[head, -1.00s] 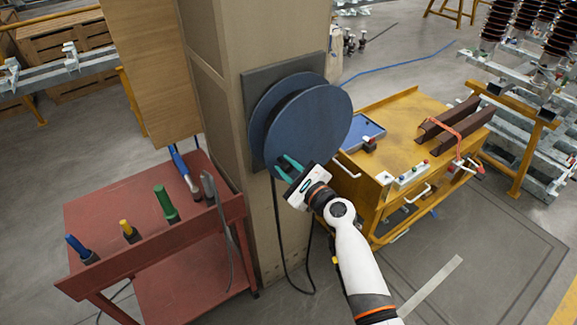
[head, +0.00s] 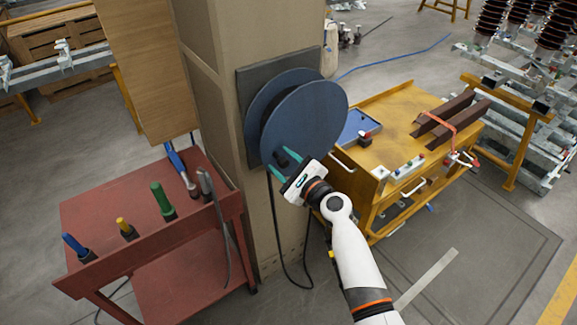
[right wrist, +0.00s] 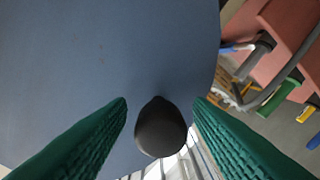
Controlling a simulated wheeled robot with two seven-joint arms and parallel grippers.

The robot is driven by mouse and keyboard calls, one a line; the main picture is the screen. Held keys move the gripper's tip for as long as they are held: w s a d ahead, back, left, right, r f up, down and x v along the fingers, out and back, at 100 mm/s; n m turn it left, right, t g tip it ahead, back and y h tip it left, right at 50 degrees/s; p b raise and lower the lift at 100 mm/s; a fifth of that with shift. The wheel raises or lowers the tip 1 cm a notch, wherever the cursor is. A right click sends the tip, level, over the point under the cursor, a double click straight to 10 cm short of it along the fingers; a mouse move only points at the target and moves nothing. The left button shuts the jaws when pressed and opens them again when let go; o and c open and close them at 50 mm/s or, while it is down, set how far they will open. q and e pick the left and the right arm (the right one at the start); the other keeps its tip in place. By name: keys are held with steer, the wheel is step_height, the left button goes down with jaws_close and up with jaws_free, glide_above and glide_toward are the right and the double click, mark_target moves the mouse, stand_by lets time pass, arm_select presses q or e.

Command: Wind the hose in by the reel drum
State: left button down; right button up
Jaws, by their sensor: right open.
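The blue reel drum (head: 312,115) is mounted on a grey plate on the side of a tan column. A dark knob (head: 283,158) stands out from the lower part of its front disc. A black hose (head: 277,235) hangs below the drum in a loop. My right gripper (head: 281,161) is open at the knob. In the right wrist view the knob (right wrist: 160,128) lies between the two green fingers, with a gap on each side. The blue disc (right wrist: 90,60) fills the space behind it. My left gripper does not show.
A red cart (head: 110,210) with several coloured-handled tools stands to the left of the column (head: 225,90). A yellow cart (head: 400,135) with a blue tray and brown bars stands to the right. Floor is clear at the lower right.

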steer(key=v, duration=1.2)
steer(key=shift+b, duration=0.45)
